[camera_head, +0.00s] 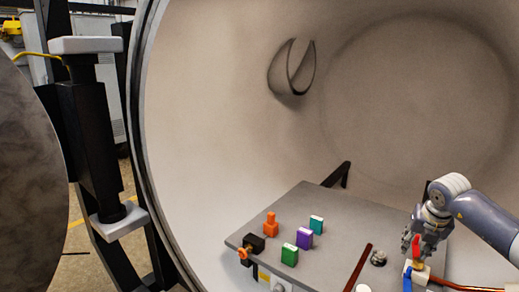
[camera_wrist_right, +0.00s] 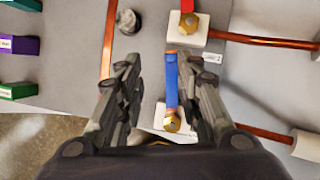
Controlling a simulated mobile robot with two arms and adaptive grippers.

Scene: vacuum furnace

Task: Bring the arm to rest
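My right arm (camera_head: 488,222) comes in from the right in the head view. Its gripper (camera_head: 425,235) points down over the right end of the grey panel, close to a red valve handle (camera_head: 416,247) and a blue valve handle (camera_head: 407,279). In the right wrist view the gripper's two fingers (camera_wrist_right: 157,70) stand apart, with the blue handle (camera_wrist_right: 171,82) showing between them, nearer the right finger. Nothing appears gripped; contact with the handle cannot be told. The red handle (camera_wrist_right: 187,18) lies beyond the fingertips. My left gripper is not in view.
The grey panel (camera_head: 335,215) sits in the round furnace chamber (camera_head: 215,120). It carries green, purple, teal, orange and black parts at left and a round knob (camera_head: 378,258). Copper pipes (camera_wrist_right: 255,41) run beside the valves.

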